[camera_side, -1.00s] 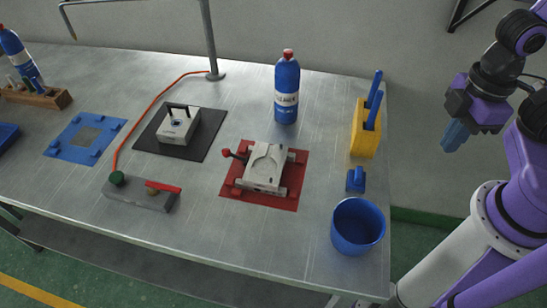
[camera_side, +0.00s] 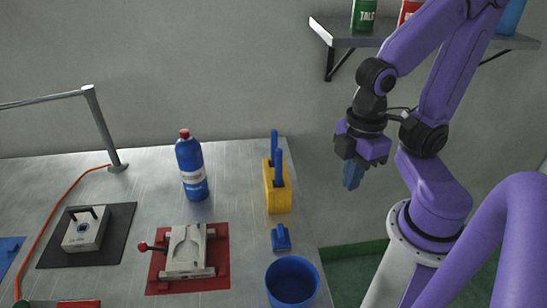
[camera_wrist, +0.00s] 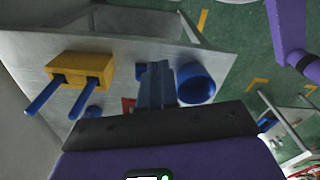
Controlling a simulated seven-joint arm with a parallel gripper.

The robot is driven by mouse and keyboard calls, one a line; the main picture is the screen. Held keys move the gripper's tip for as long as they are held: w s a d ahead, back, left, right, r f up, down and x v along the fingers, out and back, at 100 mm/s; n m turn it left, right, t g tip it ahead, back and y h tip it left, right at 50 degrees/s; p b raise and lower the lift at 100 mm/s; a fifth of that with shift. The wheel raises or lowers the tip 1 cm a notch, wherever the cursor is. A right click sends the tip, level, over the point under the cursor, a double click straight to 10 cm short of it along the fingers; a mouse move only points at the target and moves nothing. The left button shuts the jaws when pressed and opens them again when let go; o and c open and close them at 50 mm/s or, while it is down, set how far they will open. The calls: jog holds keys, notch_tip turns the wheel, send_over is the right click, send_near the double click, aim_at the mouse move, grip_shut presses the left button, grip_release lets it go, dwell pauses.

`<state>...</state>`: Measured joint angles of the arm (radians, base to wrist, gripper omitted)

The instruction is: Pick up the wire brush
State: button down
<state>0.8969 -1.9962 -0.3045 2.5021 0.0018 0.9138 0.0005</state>
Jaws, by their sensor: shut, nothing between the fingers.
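A yellow holder (camera_side: 277,190) stands near the right edge of the metal table, with two blue-handled tools upright in it. Their handles (camera_side: 279,168) stick out of the top; the lower ends are hidden, so I cannot tell which is the wire brush. The wrist view shows the holder (camera_wrist: 90,66) at left, with both handles (camera_wrist: 42,97) pointing toward the lower left. My gripper (camera_side: 352,176) is to the right of the holder, apart from it and past the table edge. Its blue fingers (camera_wrist: 156,86) are together, with nothing between them.
A blue cup (camera_side: 292,282) and a small blue object (camera_side: 281,238) sit in front of the holder. A blue bottle (camera_side: 191,168) stands to its left. A clamp fixture (camera_side: 188,252) lies on a red mat. A wall shelf (camera_side: 350,38) with cans is above.

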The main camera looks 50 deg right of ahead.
jog(key=c, duration=1)
grip_release()
jog(key=shift+o, duration=0.2)
jog(key=shift+w, duration=0.1)
notch_tip(320, 180, up, 10)
jog(key=n, duration=0.4)
send_over(274, 144)
jog(key=f, duration=1.7)
jog(key=shift+w+d+f, duration=0.1)
jog(key=shift+w+d, duration=0.1)
jog(key=shift+d, duration=0.2)
